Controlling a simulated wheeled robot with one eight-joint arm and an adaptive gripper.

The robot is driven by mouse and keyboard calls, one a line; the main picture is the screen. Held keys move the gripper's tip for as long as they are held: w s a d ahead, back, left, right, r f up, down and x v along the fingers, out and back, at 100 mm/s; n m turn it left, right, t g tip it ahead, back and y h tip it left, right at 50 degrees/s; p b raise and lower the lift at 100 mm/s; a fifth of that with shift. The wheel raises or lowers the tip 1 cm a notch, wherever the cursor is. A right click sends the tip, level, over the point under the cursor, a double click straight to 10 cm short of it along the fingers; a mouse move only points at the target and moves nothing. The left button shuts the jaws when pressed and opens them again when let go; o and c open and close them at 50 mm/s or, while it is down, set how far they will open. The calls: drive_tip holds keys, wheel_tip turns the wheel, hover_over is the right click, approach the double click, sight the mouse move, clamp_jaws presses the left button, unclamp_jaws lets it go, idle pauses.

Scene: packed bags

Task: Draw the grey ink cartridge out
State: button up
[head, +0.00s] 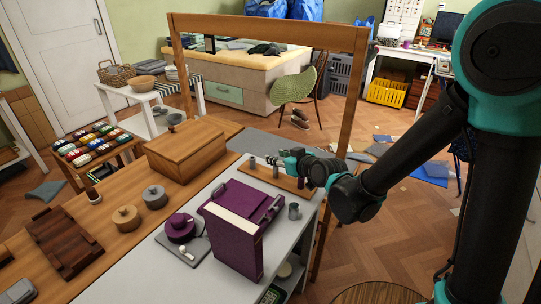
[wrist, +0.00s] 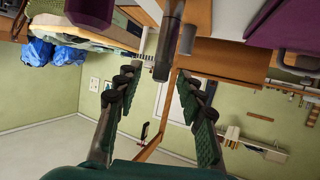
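A low wooden board (head: 262,174) on the white-topped table carries several small upright cylinders, one of them a grey cylinder (head: 252,162) at its left end. I cannot tell for sure which is the grey ink cartridge. My gripper (head: 273,160) reaches in from the right, level over the board. In the wrist view my gripper (wrist: 158,76) has its fingers wide apart with nothing clasped. A dark grey cylinder (wrist: 162,70) shows between and beyond the fingertips, and a second grey cylinder (wrist: 187,40) is just right of it. Contact cannot be judged.
A purple box-like case (head: 240,205) and a grey mug (head: 293,211) stand in front of the board. A wooden box (head: 185,150) is to the left, and a tall wooden frame (head: 338,120) rises behind. A purple cylinder (wrist: 90,10) shows at the wrist view's top left.

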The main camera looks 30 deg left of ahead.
sight(275, 156)
drive_tip(key=shift+x, duration=2.45)
clamp_jaws()
drive_tip(key=shift+r, duration=0.15)
wheel_tip(275, 156, up, 6)
idle(0.4)
